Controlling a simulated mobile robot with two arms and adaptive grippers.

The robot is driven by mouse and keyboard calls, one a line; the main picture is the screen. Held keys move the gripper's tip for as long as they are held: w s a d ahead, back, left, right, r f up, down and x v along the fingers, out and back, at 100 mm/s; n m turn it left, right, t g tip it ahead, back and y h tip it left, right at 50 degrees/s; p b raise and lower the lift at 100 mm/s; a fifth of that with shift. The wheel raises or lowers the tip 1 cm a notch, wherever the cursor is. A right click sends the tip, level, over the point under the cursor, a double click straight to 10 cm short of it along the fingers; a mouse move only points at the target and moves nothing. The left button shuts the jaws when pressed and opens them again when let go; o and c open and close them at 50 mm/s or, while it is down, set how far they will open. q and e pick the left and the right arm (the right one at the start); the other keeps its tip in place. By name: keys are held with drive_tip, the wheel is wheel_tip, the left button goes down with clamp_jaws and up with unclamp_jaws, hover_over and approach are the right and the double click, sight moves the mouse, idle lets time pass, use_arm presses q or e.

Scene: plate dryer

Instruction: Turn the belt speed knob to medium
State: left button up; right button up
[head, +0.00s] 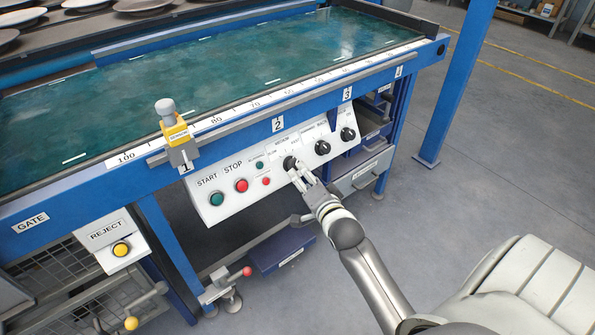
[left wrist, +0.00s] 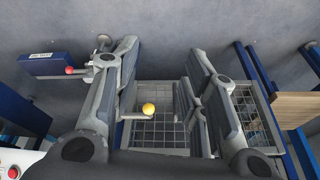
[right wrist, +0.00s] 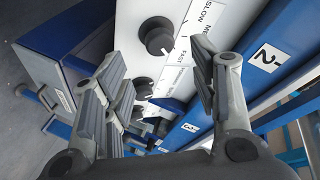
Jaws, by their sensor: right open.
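The belt speed knob (head: 290,162) is a black round knob on the white sloped control panel (head: 218,208), under a scale with MEDIUM and FAST. In the right wrist view the knob (right wrist: 157,36) sits beside SLOW, a partly hidden ME… and FAST labels. Its pointer direction is too small to tell. My right gripper (head: 301,177) is open just in front of the knob; in the right wrist view the knob shows between its fingertips (right wrist: 160,58), with no clear contact. My left gripper (left wrist: 158,75) is open and empty, above a wire-mesh area, and out of the head view.
Two more black knobs (head: 322,147) (head: 348,134) stand to the right. Green START (head: 217,199) and red STOP (head: 241,185) buttons sit left. A blue rail (head: 225,148) with a yellow-tagged slider (head: 176,134) overhangs the panel. A yellow ball handle (left wrist: 149,108) is below my left gripper.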

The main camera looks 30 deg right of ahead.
sight(294, 164)
use_arm(q)
drive_tip(key=shift+s+f+b, duration=0.1)
drive_tip(key=shift+f+b, duration=0.25)
drive_tip(key=shift+b, duration=0.3)
use_arm(e)
drive_tip(key=x, duration=0.6)
drive_tip(key=shift+w, duration=0.2)
drive_tip(key=c, duration=1)
